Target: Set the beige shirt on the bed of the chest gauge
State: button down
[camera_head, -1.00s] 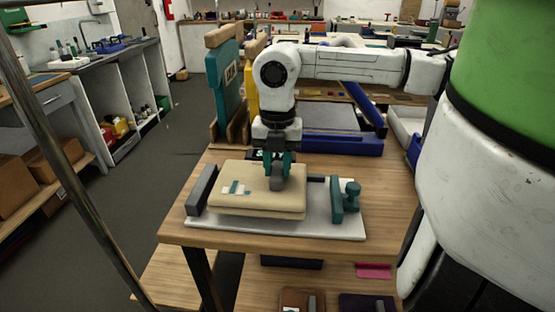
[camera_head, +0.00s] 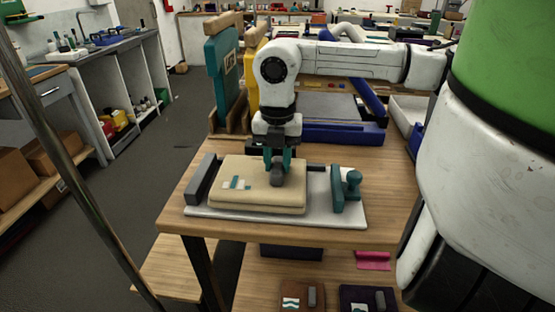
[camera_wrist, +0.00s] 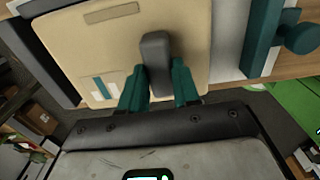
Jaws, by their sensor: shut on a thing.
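The beige shirt (camera_head: 247,196) is a folded block with a teal and white patch and a dark grip block (camera_head: 277,173) on top. It lies over the pale bed of the chest gauge (camera_head: 325,218), between a dark grey jaw (camera_head: 201,180) at left and a teal jaw with a knob (camera_head: 345,188) at right. I cannot tell whether it fully touches the bed. My gripper (camera_head: 278,166) is above the shirt, shut on its grip block. The wrist view shows my teal fingers (camera_wrist: 158,88) on either side of the block, with the shirt (camera_wrist: 103,55) behind.
The gauge stands on a wooden table (camera_head: 400,190). A teal upright board (camera_head: 222,85) and a blue tray (camera_head: 343,134) are behind it. A lower shelf holds a brown folded item (camera_head: 301,298) and a dark purple one (camera_head: 366,299). Table to the right is clear.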

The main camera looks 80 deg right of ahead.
jog(key=shift+f+b, duration=0.3)
jog(key=shift+b, duration=0.1)
jog(key=c, duration=0.7)
grip_release()
jog(key=shift+c, duration=0.2)
jog(key=shift+r, duration=0.1)
notch_tip(320, 180, up, 11)
